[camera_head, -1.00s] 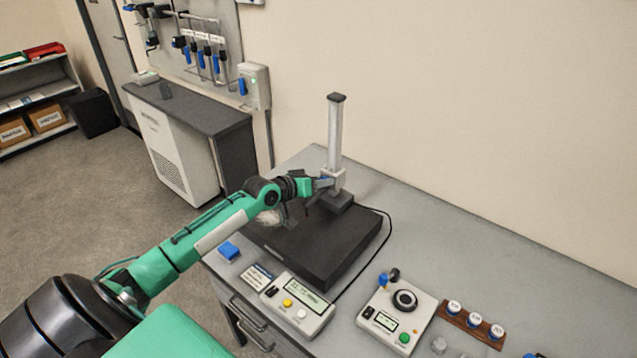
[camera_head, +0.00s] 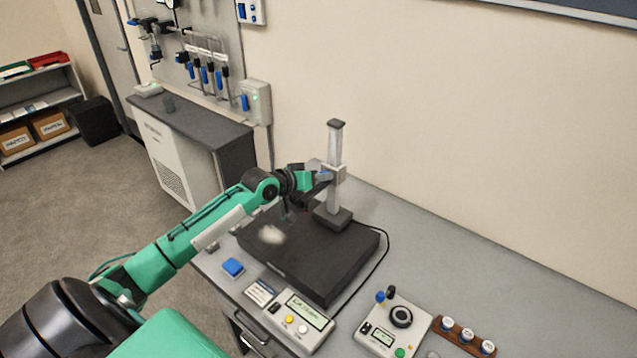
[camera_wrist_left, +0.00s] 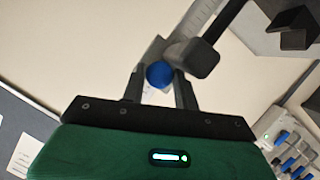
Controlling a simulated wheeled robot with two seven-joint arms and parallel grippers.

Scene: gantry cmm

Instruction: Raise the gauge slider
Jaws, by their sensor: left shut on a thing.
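The gauge slider (camera_head: 340,173) is a grey block on the upright pale column (camera_head: 334,150) of the height gauge, around mid-height. The column rises from a dark foot (camera_head: 333,218) on the black plate (camera_head: 300,262). My left gripper (camera_head: 322,177) reaches the slider from the left and is shut on its blue knob. In the left wrist view the blue knob (camera_wrist_left: 159,74) sits between my two fingers, with the dark probe arm (camera_wrist_left: 200,58) beside it. Most of the knob is hidden in the head view. My right gripper is not in view.
A cable (camera_head: 385,250) runs from the plate's right side.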

